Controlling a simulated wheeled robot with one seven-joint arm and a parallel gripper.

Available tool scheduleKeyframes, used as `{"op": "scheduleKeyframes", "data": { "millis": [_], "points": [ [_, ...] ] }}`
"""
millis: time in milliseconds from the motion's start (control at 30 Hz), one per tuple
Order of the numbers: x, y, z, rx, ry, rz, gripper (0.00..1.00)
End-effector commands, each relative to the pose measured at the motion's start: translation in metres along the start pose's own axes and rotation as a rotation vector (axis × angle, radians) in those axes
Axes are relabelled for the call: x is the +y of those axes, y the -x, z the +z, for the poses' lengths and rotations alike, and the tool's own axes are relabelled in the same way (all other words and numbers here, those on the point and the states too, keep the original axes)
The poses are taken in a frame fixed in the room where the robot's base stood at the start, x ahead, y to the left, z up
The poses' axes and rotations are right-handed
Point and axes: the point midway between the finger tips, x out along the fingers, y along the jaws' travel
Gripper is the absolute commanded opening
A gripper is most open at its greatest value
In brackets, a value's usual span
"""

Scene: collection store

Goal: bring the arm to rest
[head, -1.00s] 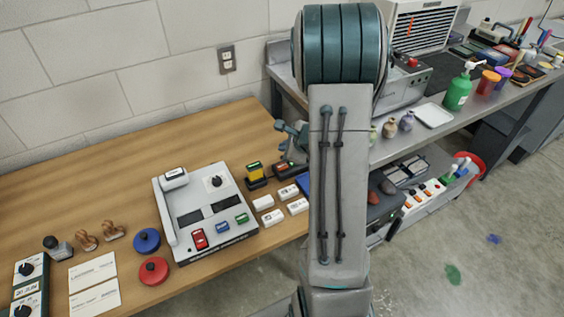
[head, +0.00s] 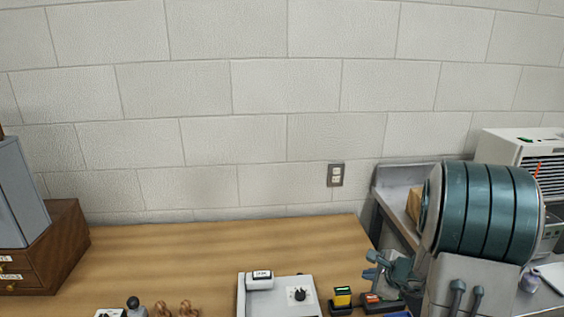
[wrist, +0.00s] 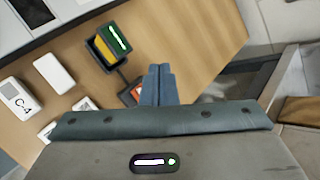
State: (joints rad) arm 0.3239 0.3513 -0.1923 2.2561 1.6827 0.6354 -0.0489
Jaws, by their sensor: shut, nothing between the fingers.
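My gripper (wrist: 158,84) shows in the wrist view with its two fingers together and nothing between them. It is above the right part of the wooden table (wrist: 188,55), and it hides part of an orange-red thing on the table. In the head view my gripper (head: 383,268) is at the table's right end, partly behind my arm. My arm stands at the right of the head view, with its large teal joint in front of the metal bench.
A white device (head: 275,297) with a dial stands on the table (head: 220,250). A yellow-and-green block (head: 342,297) is close to my gripper. Small white blocks (wrist: 54,72) lie nearby. A wooden drawer box (head: 60,240) stands at left. The table's back middle is clear.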

Motion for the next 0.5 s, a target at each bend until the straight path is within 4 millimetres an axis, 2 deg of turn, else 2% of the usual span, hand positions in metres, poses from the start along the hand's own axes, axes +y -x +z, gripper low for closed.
{"op": "scheduleKeyframes", "data": {
  "millis": [33,200,333,500],
  "points": [
    [0.003,0.009,0.023,-0.036,0.083,0.021,0.0],
    [0.035,0.043,0.093,-0.153,0.433,0.144,0.0],
    [0.069,0.074,0.13,-0.217,0.712,0.243,0.0],
    [0.111,0.117,0.154,-0.251,1.08,0.37,0.0]
  ]
}}
